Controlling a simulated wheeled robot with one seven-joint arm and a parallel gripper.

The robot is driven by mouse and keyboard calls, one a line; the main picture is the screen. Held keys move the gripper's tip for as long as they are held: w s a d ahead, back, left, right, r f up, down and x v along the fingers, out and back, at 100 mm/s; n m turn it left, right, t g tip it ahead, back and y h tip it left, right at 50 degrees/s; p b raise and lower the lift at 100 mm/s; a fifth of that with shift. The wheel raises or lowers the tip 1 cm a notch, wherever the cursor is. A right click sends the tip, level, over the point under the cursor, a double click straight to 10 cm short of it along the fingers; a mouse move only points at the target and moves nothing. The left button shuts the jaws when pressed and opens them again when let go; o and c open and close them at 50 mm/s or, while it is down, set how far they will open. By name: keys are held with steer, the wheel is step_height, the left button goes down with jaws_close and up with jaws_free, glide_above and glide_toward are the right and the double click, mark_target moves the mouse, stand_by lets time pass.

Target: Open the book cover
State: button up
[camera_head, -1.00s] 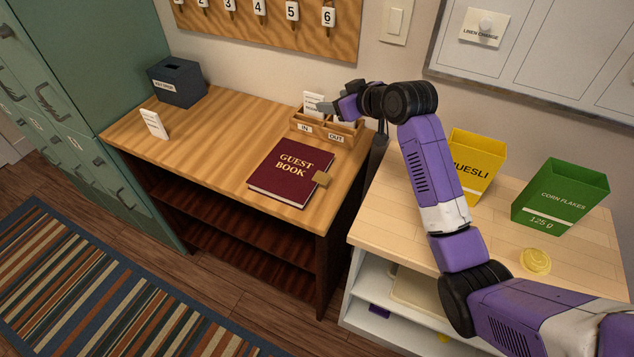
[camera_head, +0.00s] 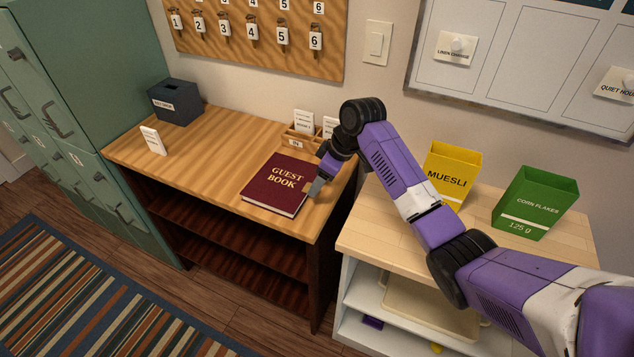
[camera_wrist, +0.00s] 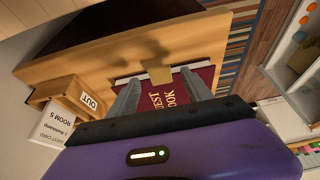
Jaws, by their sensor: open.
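The guest book (camera_head: 277,184) is dark red with gold lettering and lies closed on the wooden desk. It also shows in the wrist view (camera_wrist: 172,97), with a tan clasp tab (camera_wrist: 160,75) on its edge between my finger tips. In the head view the clasp is mostly hidden by my gripper. My gripper (camera_head: 316,187) is at the book's right edge, pointing down. In the wrist view my gripper (camera_wrist: 158,92) is open, its two grey fingers apart on either side of the clasp. I cannot tell whether they touch the book.
A wooden IN/OUT tray (camera_head: 298,139) with cards stands behind the book. A dark box (camera_head: 175,102) and a white card (camera_head: 153,141) stand at the desk's left. Yellow (camera_head: 450,175) and green (camera_head: 535,203) boxes stand on the right-hand shelf unit. The desk left of the book is clear.

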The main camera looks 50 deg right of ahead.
steer(key=shift+x, duration=1.2)
jaws_close()
stand_by(0.6)
